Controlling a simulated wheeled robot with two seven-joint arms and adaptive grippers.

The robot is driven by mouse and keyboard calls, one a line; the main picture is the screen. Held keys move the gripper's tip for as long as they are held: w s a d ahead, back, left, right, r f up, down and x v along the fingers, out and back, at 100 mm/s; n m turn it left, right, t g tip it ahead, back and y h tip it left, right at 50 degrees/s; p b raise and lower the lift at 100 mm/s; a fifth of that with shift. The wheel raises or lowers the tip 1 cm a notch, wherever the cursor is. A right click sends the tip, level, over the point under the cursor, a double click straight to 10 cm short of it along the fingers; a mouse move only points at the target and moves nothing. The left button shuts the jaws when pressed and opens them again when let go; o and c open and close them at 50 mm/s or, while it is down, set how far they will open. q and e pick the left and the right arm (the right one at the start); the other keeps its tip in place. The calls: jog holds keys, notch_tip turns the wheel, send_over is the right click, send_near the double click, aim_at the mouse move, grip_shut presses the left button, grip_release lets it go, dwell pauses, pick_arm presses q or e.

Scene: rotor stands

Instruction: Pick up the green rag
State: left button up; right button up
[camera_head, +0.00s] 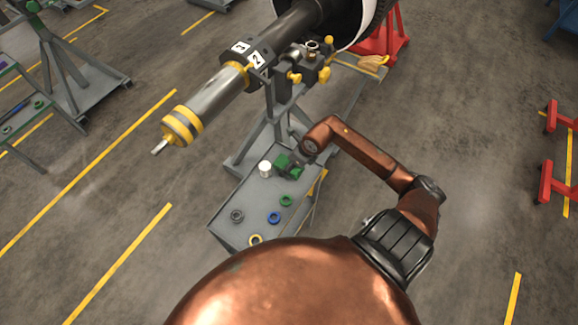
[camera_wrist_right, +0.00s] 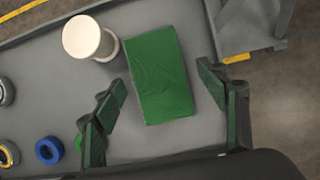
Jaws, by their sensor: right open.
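The green rag (camera_wrist_right: 160,75) lies as a flat folded rectangle on the grey tray of a stand, seen in the right wrist view. My right gripper (camera_wrist_right: 161,82) is open above it. Its two green-padded fingers are on either side of the rag's near part, with visible gaps between pads and cloth. In the head view, my right arm reaches the tray's far right part, and the gripper (camera_head: 291,168) overlaps the rag there, so cloth and pads are hard to separate. My left gripper is not in view.
A white spool-shaped piece (camera_wrist_right: 88,38) stands just left of the rag. A blue ring (camera_head: 274,217), a green ring (camera_head: 286,200), a grey ring (camera_head: 237,215) and a yellow ring (camera_head: 255,240) lie on the tray. A rotor shaft (camera_head: 215,95) on its stand rises behind.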

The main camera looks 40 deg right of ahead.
jog(key=shift+c, duration=0.6)
jog(key=c, duration=1.1)
jog(key=shift+r, duration=0.15)
notch_tip(320, 180, up, 10)
jog(key=shift+f+p, duration=0.1)
jog(key=shift+p, duration=0.3)
jog(key=o, duration=0.5)
jog(key=c, duration=0.4)
